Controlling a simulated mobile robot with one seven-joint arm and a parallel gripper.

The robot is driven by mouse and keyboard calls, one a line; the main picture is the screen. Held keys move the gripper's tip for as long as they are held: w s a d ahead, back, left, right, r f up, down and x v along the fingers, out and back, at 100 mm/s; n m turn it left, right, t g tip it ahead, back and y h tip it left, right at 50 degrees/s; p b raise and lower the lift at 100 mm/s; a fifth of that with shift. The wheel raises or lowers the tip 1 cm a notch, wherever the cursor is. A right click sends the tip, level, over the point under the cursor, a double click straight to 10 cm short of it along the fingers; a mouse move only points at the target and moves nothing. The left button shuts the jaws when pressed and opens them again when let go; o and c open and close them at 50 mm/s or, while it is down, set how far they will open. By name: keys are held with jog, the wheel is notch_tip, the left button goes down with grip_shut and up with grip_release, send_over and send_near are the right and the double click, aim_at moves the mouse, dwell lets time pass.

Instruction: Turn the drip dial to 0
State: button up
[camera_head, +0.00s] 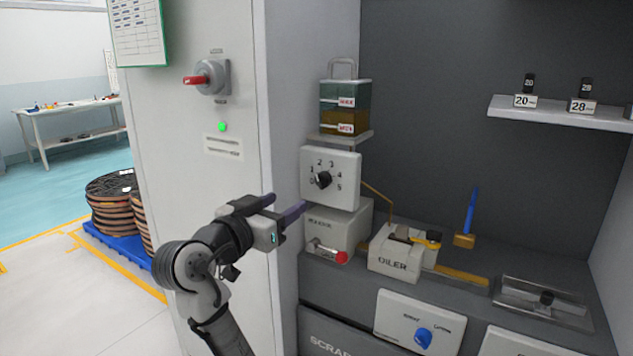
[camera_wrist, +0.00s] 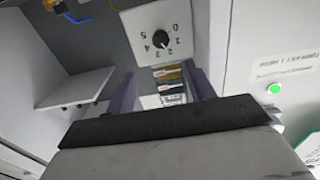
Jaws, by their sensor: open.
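The drip dial is a black knob (camera_head: 323,180) on a white square plate (camera_head: 347,165) marked 0 to 5. It stands above the oiler's grey box, under the tank. The knob also shows upside down in the wrist view (camera_wrist: 161,39). I cannot clearly tell which number it points at. My gripper (camera_head: 284,206) is open and empty, left of the dial plate and a little lower, apart from it. In the wrist view its two purple fingers (camera_wrist: 161,85) are spread, with the dial beyond them near the top.
A green and amber tank (camera_head: 345,95) sits on a small shelf above the dial. Below are a red-knobbed lever (camera_head: 341,257), the oiler block (camera_head: 390,263) and a blue-knob panel (camera_head: 418,318). The cabinet with a red switch (camera_head: 196,80) stands left.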

aim_at(319, 181)
jog(key=p+x, duration=0.2)
jog(key=x, duration=1.1)
jog(key=shift+w+p, duration=0.15)
jog(key=shift+p, duration=0.2)
jog(key=shift+c, duration=0.4)
jog(key=c, duration=0.9)
